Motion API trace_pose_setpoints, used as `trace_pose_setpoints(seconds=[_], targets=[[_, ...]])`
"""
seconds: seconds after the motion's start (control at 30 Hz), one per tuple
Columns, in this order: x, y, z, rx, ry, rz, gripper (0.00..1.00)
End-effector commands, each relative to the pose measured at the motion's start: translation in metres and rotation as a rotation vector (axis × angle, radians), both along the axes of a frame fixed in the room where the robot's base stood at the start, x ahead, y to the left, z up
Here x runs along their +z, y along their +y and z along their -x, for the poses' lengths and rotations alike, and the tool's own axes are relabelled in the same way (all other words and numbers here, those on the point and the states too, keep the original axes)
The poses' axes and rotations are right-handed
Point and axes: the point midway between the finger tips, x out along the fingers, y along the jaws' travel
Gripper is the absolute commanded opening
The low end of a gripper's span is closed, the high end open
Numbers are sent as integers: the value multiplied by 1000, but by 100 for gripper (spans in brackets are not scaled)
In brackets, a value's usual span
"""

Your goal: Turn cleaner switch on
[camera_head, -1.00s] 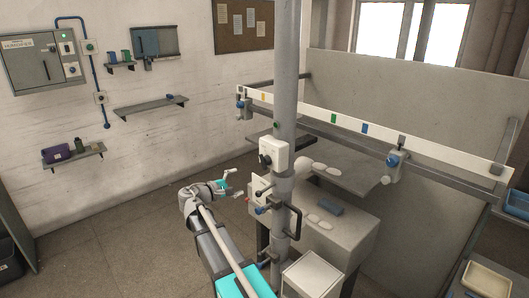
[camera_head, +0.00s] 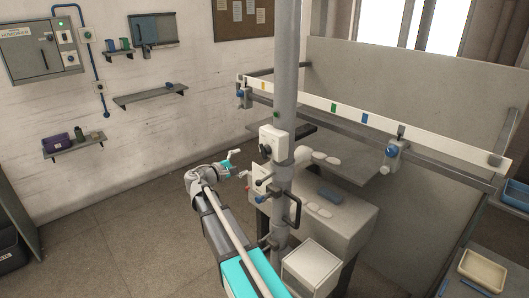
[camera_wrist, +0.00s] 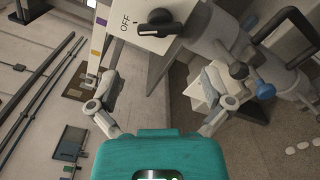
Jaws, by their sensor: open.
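A white switch box (camera_head: 262,181) with a dark knob sits on the grey column. In the wrist view, a white box (camera_wrist: 123,38) bears the word OFF beside a black rotary knob (camera_wrist: 160,22), at the top of the picture. I cannot read any label naming the cleaner. My gripper (camera_head: 239,164) is just left of the lower box in the head view. In the wrist view my gripper (camera_wrist: 160,82) is open and empty, its fingers spread apart, with the knob beyond and above them. No contact with the box shows.
A second white box (camera_head: 273,142) sits higher on the grey column (camera_head: 287,60). Below the lower box are a blue-knobbed fitting (camera_wrist: 265,90) and a bent black handle (camera_wrist: 290,30). A machine body (camera_head: 345,215) stands right of the column. Open floor lies to the left.

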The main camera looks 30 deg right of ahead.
Motion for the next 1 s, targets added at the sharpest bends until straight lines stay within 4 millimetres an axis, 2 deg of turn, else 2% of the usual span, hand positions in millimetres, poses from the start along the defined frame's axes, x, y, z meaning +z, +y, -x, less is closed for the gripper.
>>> trace_pose_setpoints(seconds=[0.6,0.8,1.0], targets=[[0,-89,-22,-1,0,0,100],[0,-105,-26,0,0,0,100],[0,-110,-27,0,0,0,100]])
